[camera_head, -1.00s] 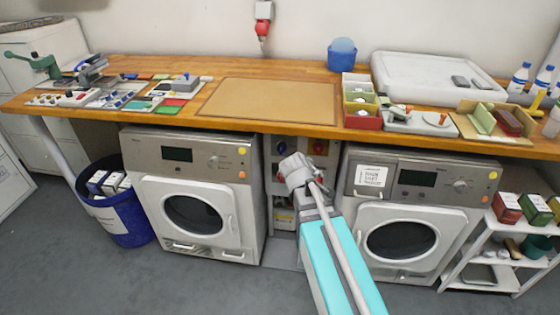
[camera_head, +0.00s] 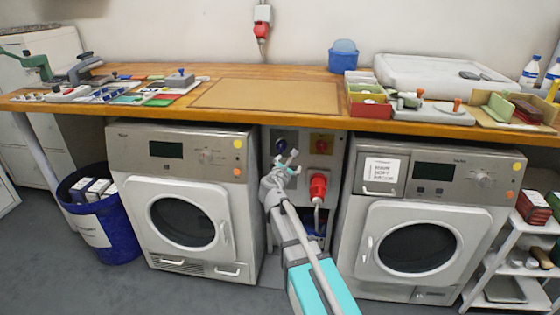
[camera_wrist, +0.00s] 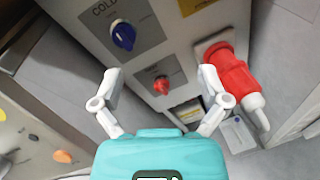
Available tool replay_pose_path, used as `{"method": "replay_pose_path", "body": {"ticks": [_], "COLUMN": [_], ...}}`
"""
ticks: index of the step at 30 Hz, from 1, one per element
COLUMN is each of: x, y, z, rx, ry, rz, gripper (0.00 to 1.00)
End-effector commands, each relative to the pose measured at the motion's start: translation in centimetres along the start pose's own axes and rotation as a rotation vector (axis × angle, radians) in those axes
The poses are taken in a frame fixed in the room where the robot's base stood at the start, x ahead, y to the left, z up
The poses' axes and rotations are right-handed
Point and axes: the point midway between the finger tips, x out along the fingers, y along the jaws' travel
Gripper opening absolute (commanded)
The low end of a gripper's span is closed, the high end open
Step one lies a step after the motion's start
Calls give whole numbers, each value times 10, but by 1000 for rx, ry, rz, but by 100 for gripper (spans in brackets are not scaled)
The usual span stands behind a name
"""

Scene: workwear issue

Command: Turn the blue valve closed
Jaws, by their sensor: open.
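The blue valve (camera_wrist: 123,36) is a blue knob on a grey plate marked COLD, on the panel between the two machines. In the head view the blue valve (camera_head: 280,146) shows just above my gripper (camera_head: 287,164). In the wrist view my gripper (camera_wrist: 160,92) is open and empty, its two fingers spread wide. The blue valve lies beyond the left fingertip, up and to the left of the gap, and looks apart from it. How far the knob is turned I cannot tell for sure.
A small red knob (camera_wrist: 161,86) shows between my fingers. A red plug with a cable (camera_wrist: 232,72) sticks out at the right. Washing machines (camera_head: 186,211) and (camera_head: 418,240) flank the panel. The worktop (camera_head: 170,100) overhangs above it.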

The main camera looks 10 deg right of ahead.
Motion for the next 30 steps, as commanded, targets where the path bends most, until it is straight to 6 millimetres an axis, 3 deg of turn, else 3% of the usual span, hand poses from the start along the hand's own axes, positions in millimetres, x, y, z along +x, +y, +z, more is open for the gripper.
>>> {"method": "replay_pose_path", "body": {"ticks": [1,9,30], "x": [5,12,16], "y": [5,33,41], "z": [-17,-42,-45], "rx": [-67,-337,-397], "ry": [-14,-76,-90], "rz": [34,157,183], "gripper": [94,94,94]}}
